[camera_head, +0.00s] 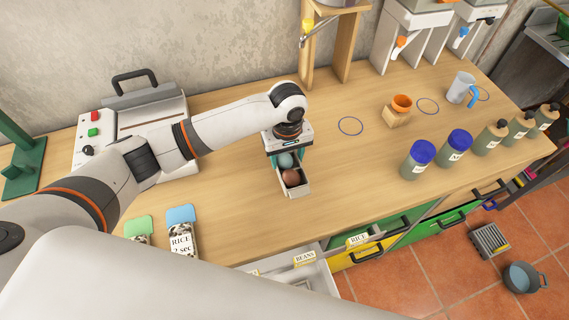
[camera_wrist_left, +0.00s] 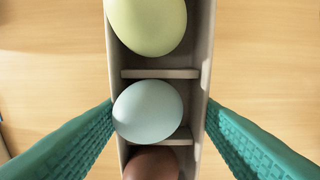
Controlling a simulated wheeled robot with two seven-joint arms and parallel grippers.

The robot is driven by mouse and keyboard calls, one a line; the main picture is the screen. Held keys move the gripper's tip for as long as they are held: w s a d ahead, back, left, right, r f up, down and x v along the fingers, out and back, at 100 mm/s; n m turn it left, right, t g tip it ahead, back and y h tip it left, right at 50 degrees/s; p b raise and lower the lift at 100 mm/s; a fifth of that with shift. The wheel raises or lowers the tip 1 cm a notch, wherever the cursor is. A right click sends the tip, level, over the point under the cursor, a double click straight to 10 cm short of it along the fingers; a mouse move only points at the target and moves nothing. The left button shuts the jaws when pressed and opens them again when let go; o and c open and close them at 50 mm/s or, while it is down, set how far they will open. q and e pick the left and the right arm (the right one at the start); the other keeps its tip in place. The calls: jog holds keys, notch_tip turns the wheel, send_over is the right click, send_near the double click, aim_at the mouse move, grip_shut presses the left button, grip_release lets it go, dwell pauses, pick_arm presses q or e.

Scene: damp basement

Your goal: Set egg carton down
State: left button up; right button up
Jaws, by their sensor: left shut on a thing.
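The egg carton (camera_head: 297,191) is a narrow grey tray with dividers, low over or on the wooden worktop; I cannot tell whether it touches. My left gripper (camera_head: 286,158) is above it, with teal fingers shut on its two long sides. In the left wrist view the carton (camera_wrist_left: 206,45) runs between the fingers (camera_wrist_left: 161,106). It holds a pale yellow-green egg (camera_wrist_left: 147,22), a pale blue egg (camera_wrist_left: 148,111) and a brown egg (camera_wrist_left: 152,164) in separate compartments. In the head view the yellow-green egg is hidden. My right gripper is not in view.
The worktop (camera_head: 235,205) is clear around the carton. Blue rings (camera_head: 351,126) and an orange cup on a wooden block (camera_head: 397,110) lie to the right, with several bottles (camera_head: 417,160) near the front edge. Rice bags (camera_head: 182,232) and a press-like machine (camera_head: 130,120) are left.

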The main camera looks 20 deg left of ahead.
pick_arm(q)
jog(key=shift+f, duration=2.3)
jog(key=shift+f+p, duration=0.15)
jog(key=shift+p, duration=0.15)
jog(key=o, duration=1)
notch_tip(320, 180, up, 12)
jog(key=shift+r+b, duration=0.2)
jog(key=shift+b, duration=0.5)
